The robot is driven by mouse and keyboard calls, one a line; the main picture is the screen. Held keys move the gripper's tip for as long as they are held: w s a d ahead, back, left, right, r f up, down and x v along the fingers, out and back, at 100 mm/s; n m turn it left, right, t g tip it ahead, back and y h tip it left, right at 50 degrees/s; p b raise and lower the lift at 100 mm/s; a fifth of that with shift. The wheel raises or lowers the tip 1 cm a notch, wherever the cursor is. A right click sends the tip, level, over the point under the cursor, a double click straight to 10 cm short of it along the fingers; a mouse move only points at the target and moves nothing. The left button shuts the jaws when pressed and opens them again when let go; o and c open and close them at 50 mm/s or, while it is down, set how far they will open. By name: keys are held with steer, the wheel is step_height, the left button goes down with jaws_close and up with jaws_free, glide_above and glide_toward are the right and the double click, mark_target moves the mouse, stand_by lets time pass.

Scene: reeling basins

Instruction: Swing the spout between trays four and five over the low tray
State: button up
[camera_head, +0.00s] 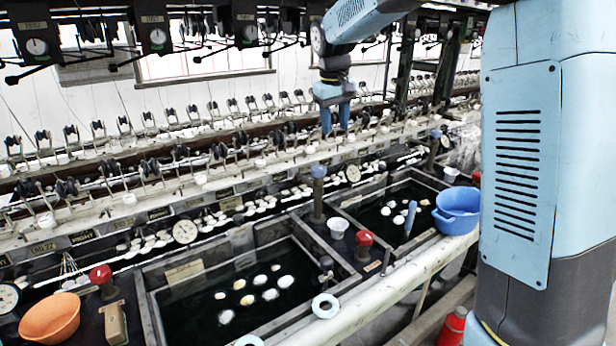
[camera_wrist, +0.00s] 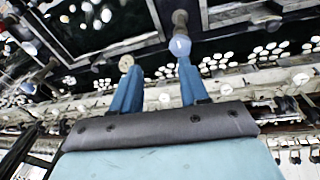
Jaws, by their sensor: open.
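A dark upright post with a blue-grey knob (camera_head: 318,172) stands between two water trays and may be the spout. In the wrist view the knob (camera_wrist: 180,45) is close to the tip of my right-hand finger; I cannot tell if they touch. The near tray (camera_head: 150,309) and the tray to its right (camera_head: 346,208) hold dark water with pale cocoons. I cannot read tray numbers or tell which tray is low. My gripper (camera_head: 335,130) is open with nothing seen between its blue fingers, over the reeling bench behind the post. The fingers (camera_wrist: 157,84) also show in the wrist view.
A blue basin (camera_head: 457,222) sits at the right tray's corner, and an orange bowl (camera_head: 49,318) at the front left. Red knobs (camera_head: 364,238), a white cup (camera_head: 338,224) and a dark tap (camera_head: 326,266) stand around the trays. Rows of reeling spools (camera_head: 98,130) line the back.

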steer(key=n+h, duration=0.1)
steer(key=n, duration=0.1)
glide_above(307, 180)
steer(key=s+a, duration=0.1)
steer(key=a, duration=0.1)
steer(key=s+a+x, duration=0.1)
steer(key=x, duration=0.6)
steer(key=shift+g, duration=0.3)
steer(key=f, duration=0.4)
steer(key=d+f, duration=0.1)
steer(key=f, duration=0.4)
steer(key=w+f, duration=0.1)
steer(key=f, duration=0.4)
steer(key=shift+d, duration=0.35)
jaws_close()
